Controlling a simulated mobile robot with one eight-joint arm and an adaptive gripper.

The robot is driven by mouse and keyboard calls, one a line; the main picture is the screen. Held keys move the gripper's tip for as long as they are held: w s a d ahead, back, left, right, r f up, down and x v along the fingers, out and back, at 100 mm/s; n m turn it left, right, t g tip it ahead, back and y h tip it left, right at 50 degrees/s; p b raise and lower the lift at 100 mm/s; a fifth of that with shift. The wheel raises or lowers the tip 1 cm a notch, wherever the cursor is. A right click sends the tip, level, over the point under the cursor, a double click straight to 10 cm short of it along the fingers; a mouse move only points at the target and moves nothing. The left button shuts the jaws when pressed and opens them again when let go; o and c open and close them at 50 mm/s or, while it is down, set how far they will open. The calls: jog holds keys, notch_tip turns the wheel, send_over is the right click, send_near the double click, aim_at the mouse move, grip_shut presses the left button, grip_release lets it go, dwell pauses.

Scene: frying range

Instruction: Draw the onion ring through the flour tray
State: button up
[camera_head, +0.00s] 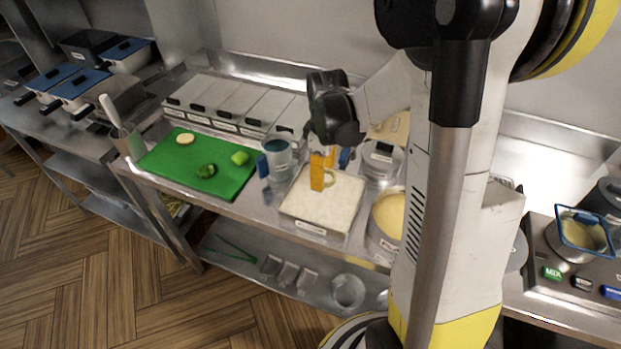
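My gripper (322,172) points down over the flour tray (310,224), a shallow tray with pale flour and a label on its front. Its orange fingertips are close together at the tray's far middle. A pale yellow onion ring (333,180) shows at the right of the front fingertip, seemingly upright and pinched between the fingers. The front finger hides its left part. The ring is at or just above the flour; I cannot tell whether it touches.
A green board (179,165) with cut vegetables lies left of the tray. A blue-grey jug (278,158) stands close to the tray's left corner. A round container with yellow contents (388,213) is at its right. Lidded bins (238,104) line the back.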

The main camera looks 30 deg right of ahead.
aim_at(322, 203)
notch_tip(322, 203, down, 10)
jog(key=b, duration=0.8)
jog(key=shift+d, duration=0.15)
jog(key=shift+f, duration=0.1)
